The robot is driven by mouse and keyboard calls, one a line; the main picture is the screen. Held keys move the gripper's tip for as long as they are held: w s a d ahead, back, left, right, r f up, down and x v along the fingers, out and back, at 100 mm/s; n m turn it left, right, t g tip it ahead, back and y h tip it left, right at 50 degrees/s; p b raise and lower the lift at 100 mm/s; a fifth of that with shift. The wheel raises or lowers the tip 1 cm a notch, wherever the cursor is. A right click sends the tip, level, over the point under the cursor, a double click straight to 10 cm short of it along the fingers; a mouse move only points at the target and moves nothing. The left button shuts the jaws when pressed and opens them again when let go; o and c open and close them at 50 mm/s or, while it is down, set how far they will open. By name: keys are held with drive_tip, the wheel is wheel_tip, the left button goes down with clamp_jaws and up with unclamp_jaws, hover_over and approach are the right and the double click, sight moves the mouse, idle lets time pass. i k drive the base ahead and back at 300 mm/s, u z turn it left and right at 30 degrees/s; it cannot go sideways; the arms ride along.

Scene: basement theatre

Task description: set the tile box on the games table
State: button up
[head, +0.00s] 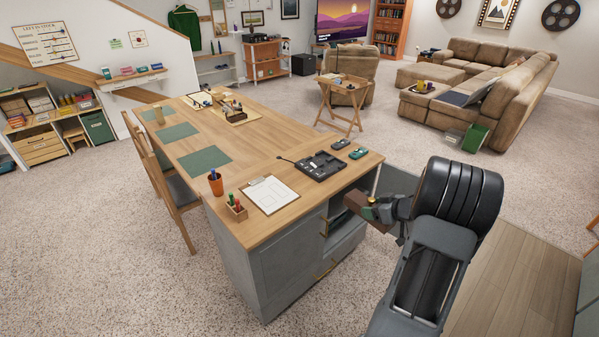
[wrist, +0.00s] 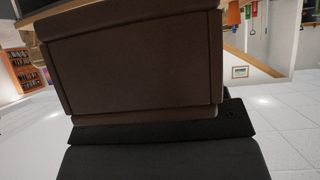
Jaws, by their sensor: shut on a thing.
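My gripper (head: 384,209) is at the right end of the long wooden-topped table, in front of an open recess in its grey base. It is shut on a brown box, apparently the tile box (head: 359,203). The box is held outside the table's near right edge and looks lower than the top. In the wrist view the brown box (wrist: 135,62) fills the upper middle, and dark gripper parts lie below it. The long table (head: 255,150), which looks like the games table, has green mats on it. My gripper partly hides the box in the head view.
Bare wood shows between the mats and the black tray. A chair (head: 175,190) stands at the left side.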

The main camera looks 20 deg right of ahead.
sight(268, 134)
drive_tip(key=i, duration=0.95)
